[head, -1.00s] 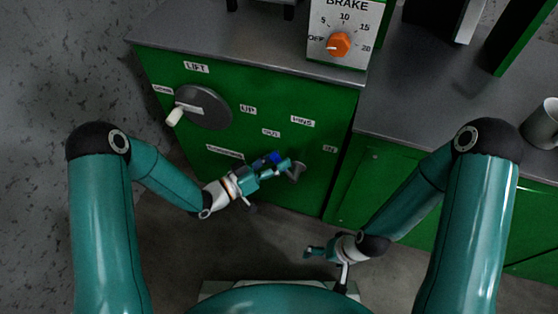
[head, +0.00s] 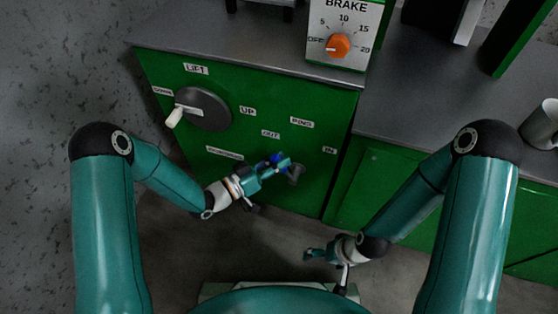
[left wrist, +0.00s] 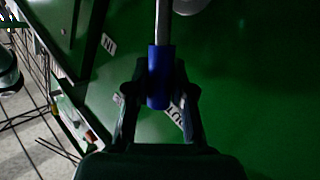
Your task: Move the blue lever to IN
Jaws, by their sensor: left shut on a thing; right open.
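The blue lever has a blue grip (left wrist: 158,72) on a thin grey rod, which runs to a grey round pivot (head: 296,173) on the green panel. The fingers partly hide the lever in the head view. My right gripper (head: 312,253) is open and empty, low in front of the cabinet.
A grey LIFT dial (head: 205,109) with a white handle is at the panel's upper left. A BRAKE box (head: 344,35) with an orange knob stands on the grey top. A mug (head: 543,124) stands at the right. Floor is clear between the arms.

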